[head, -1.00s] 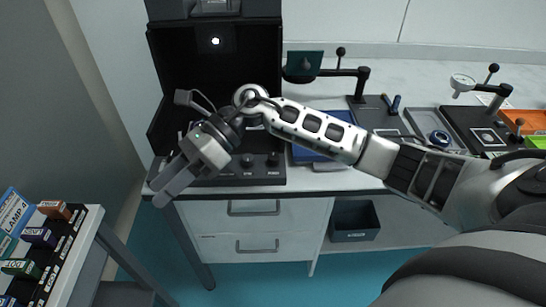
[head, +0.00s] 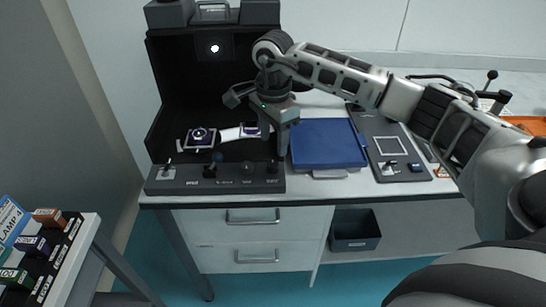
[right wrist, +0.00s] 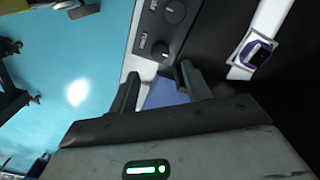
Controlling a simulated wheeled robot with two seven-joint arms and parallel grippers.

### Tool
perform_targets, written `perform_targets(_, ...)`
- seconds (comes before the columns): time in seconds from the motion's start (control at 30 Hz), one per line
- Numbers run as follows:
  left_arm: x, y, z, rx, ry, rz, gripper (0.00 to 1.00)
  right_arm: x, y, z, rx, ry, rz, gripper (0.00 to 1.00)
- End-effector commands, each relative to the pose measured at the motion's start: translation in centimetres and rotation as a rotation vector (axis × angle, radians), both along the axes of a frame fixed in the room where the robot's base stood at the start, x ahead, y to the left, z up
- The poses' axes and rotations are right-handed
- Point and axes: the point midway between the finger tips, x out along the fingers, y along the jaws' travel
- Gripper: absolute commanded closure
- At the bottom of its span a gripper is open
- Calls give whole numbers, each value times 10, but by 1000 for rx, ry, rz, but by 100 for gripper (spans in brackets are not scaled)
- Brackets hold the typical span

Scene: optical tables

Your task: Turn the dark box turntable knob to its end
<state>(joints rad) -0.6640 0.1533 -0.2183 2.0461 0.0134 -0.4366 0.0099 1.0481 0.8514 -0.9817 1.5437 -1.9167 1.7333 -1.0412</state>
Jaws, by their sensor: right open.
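The dark box (head: 160,125) stands open-fronted on the bench, with a sloping control panel (head: 160,187) along its front. The panel carries a small lever at left and several round knobs. One knob (head: 272,167) is at the panel's right end, and another knob (head: 246,168) is left of it. My right gripper (head: 282,154) points down just above the right end of the panel. In the right wrist view its open, empty fingers (right wrist: 158,88) are near the end knob (right wrist: 161,51), apart from it. My left gripper is out of view.
Inside the box are a purple-edged stage (head: 199,138) and a second small mount (head: 250,130). A blue tray (head: 328,146) lies right of the box, close to my gripper. A grey plate fixture (head: 392,150) is further right. A shelf of labelled blocks (head: 85,232) stands at lower left.

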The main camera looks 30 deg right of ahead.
Motion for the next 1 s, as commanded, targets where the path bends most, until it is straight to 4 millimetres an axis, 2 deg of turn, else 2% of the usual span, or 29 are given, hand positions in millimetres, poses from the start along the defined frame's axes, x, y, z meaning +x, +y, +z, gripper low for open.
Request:
perform_targets(0.1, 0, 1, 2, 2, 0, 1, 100, -1, 1, -26, 1, 5, 1, 51)
perform_targets(0.33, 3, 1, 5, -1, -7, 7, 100, 0, 1, -59, 2, 2, 0, 51)
perform_targets(0.5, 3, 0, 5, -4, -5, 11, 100, 0, 1, -68, 1, 0, 1, 51)
perform_targets(0.77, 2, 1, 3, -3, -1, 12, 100, 0, 1, -69, 2, -1, 1, 51)
perform_targets(0.93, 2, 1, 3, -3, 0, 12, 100, 0, 1, -69, 2, -1, 1, 96)
perform_targets(1.0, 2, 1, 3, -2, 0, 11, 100, 0, 1, -69, 2, -1, 1, 96)
